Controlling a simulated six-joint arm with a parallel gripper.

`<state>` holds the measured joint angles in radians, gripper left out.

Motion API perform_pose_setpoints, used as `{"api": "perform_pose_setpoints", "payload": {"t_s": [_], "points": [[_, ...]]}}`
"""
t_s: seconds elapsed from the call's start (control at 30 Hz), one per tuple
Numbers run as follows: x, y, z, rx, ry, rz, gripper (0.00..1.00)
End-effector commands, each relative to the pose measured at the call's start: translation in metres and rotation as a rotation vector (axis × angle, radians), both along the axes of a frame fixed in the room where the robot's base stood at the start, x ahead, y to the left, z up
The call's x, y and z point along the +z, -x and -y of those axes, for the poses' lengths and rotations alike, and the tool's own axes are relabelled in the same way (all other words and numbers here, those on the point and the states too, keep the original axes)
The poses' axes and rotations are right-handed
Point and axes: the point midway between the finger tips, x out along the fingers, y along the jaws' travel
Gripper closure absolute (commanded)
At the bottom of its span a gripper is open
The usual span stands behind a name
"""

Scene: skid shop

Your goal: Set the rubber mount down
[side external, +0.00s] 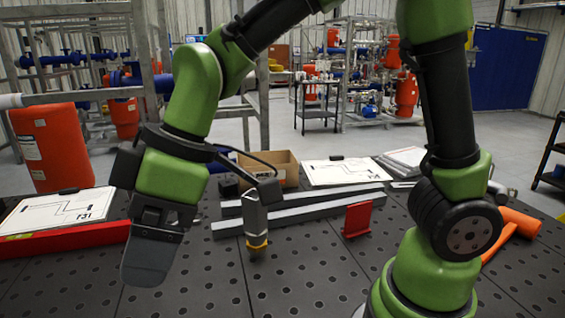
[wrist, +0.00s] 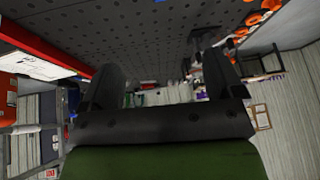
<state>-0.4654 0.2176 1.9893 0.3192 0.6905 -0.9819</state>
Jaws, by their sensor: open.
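I cannot pick out the rubber mount with certainty in either view. A small dark block (side external: 229,187) sits left of the cardboard box in the side view, too small to identify. My gripper (side external: 150,262) is at the left, over the dark perforated table (side external: 200,292), with its fingers overlapping in that view. In the wrist view my gripper (wrist: 162,68) has its two dark fingers wide apart. I see nothing held between them. The perforated table also shows in the wrist view (wrist: 150,32).
Grey metal bars (side external: 300,207), a cardboard box (side external: 268,166), another white board (side external: 342,171) and a red upright plate (side external: 357,219) are farther back. Orange pipe pieces (side external: 520,222) lie at the right. The table's front middle looks clear.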

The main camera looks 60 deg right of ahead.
Motion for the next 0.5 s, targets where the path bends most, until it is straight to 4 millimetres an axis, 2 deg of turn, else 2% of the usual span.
{"api": "perform_pose_setpoints", "payload": {"t_s": [0.03,0.2,0.33,0.5], "points": [[0.02,0.007,0.023,-0.123,-0.027,0.004,0.13],[0.057,0.044,0.088,-0.531,-0.115,-0.014,0.13],[0.067,0.078,0.124,-0.821,-0.192,-0.019,0.13],[0.066,0.11,0.148,-1.08,-0.271,-0.016,0.13]]}}
